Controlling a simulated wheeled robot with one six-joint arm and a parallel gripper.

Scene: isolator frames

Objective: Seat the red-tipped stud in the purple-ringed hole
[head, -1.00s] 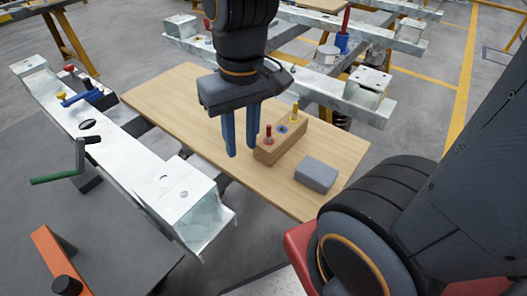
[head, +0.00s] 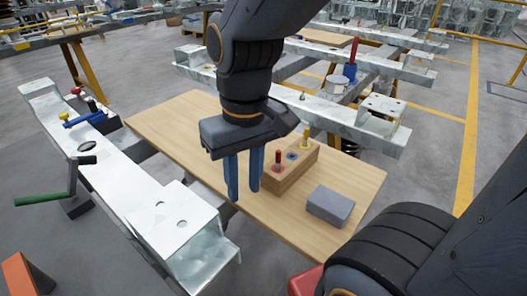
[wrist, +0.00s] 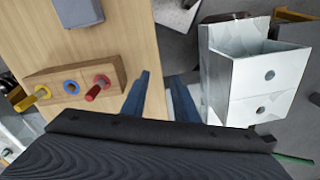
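The red-tipped stud (head: 278,161) stands upright in one end of a wooden block (head: 287,178). It also shows in the wrist view (wrist: 98,88). The block's middle hole has a blue ring (head: 292,155) and looks empty. A yellow stud (head: 305,138) stands at the other end. I cannot make out a clearly purple ring. My gripper (head: 244,190) points down, its two blue fingers apart with nothing between them. It hangs just left of the block's red-stud end, apart from the stud. In the wrist view, my gripper (wrist: 160,95) is right of the block.
The wooden board (head: 180,125) carries the block and a grey box (head: 330,206). A pale metal beam (head: 125,185) with holes runs along the left, bearing a blue fixture (head: 84,118) and a green-handled crank (head: 45,198). More metal beams stand behind. The board's left part is clear.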

